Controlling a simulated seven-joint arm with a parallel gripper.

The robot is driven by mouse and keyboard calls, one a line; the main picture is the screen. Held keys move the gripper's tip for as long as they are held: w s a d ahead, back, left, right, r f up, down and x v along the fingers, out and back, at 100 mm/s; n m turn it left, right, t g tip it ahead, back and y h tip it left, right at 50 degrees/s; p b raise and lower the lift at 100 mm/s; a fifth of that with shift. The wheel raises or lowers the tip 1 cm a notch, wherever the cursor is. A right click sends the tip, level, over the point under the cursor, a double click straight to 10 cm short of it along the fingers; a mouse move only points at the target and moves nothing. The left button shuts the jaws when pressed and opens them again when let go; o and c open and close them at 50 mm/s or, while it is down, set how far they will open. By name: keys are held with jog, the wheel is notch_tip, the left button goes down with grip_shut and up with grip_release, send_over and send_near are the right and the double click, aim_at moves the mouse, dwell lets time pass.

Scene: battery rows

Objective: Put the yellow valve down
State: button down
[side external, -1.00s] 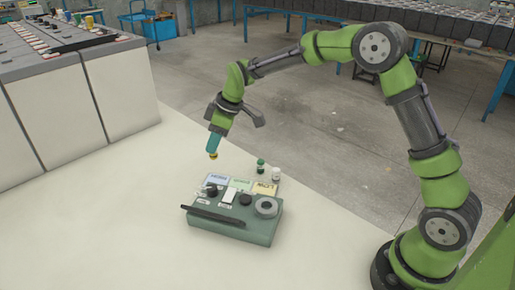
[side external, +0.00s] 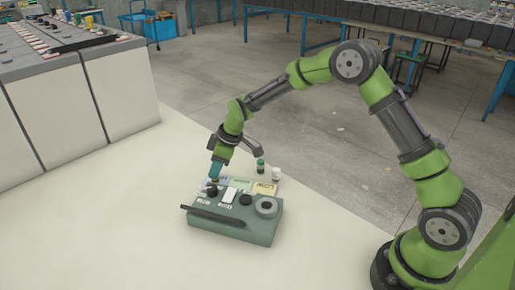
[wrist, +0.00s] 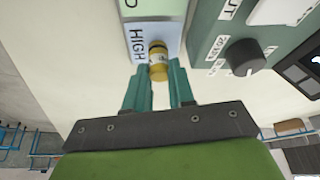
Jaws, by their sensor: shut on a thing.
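The yellow valve (wrist: 158,58) is a small cylinder with a pale band, held at the tips of my gripper (wrist: 160,82) in the wrist view. The two teal fingers are shut on it. It appears over the blue HIGH pad (wrist: 150,32), near the pad's edge beside the device. In the side view my gripper (side external: 214,179) points down at the back left of the device, low by the blue pad. The valve is mostly hidden there. I cannot tell whether it touches the pad.
The grey-green device (side external: 262,232) has dark knobs, a round dial and a dark pen-like bar along its front. Green and yellow pads (side external: 265,187) lie beside the blue one. A green-capped vial (side external: 260,165) and a white-capped vial (side external: 276,174) stand behind. White table is clear at left.

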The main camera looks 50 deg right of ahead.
jog(key=shift+f, duration=0.15)
jog(key=c, duration=1)
grip_release()
jog(key=shift+o, duration=0.2)
